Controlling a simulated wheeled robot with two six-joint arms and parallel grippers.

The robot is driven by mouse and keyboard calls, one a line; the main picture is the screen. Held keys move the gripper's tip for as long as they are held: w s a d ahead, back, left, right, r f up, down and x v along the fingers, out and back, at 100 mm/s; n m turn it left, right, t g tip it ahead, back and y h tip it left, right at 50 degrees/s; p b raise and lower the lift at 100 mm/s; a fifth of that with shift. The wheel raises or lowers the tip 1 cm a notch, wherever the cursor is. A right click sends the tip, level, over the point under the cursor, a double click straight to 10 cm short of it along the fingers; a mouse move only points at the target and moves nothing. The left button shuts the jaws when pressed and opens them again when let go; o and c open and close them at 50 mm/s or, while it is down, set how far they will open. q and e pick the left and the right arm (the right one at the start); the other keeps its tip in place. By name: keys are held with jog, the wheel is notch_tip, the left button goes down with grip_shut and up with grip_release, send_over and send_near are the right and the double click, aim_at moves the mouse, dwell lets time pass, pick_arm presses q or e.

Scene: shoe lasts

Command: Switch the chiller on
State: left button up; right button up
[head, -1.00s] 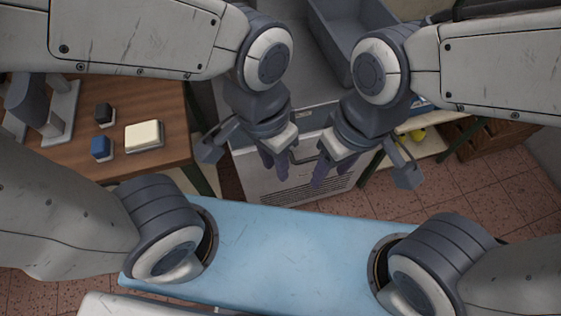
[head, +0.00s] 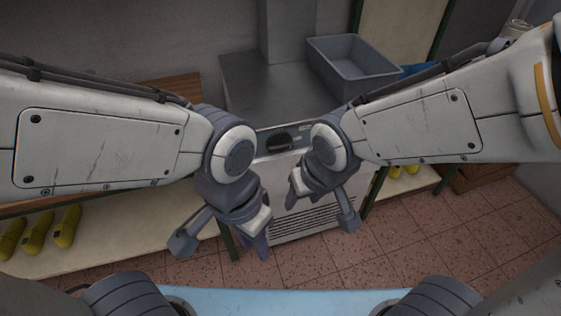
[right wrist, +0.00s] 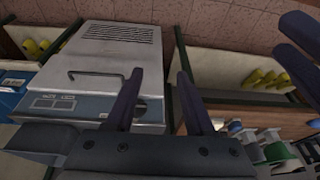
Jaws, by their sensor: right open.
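The chiller (head: 318,212) is a pale metal cabinet with a vented front, below and between my arms in the head view. A blue-grey control panel (head: 299,128) with a dark oval patch runs along its upper front. In the right wrist view, the chiller (right wrist: 112,62) appears inverted, with a bar handle and the panel (right wrist: 58,103) showing small pale fields. My right gripper (right wrist: 158,76) is open and empty, its fingers in front of the chiller. My left gripper (head: 254,248) hangs left of the chiller front; its finger gap is unclear. The panel's switch is too small to make out.
A grey bin (head: 350,72) stands at the back right on a grey metal top. Yellow shoe lasts (head: 38,234) lie on a low shelf at left, with more at right. A wooden crate (head: 482,178) sits at right. The tiled floor before the chiller looks clear.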

jog(key=w+f+m+t+y+b, duration=0.1)
jog(key=w+f+m+t+b, duration=0.3)
jog(key=w+f, duration=0.55)
jog(key=m+t+y+b, duration=0.6)
jog(key=m+y+b, duration=0.35)
jog(key=b, duration=0.65)
send_near(283, 149)
pick_arm(q)
notch_tip(283, 149, down, 23)
pick_arm(e)
jog(key=x, duration=0.8)
jog(key=shift+w+a+r, duration=0.1)
jog(key=shift+w+a, duration=0.05)
jog(key=shift+a, duration=0.1)
pick_arm(q)
jog(key=shift+r, duration=0.1)
pick_arm(e)
grip_shut()
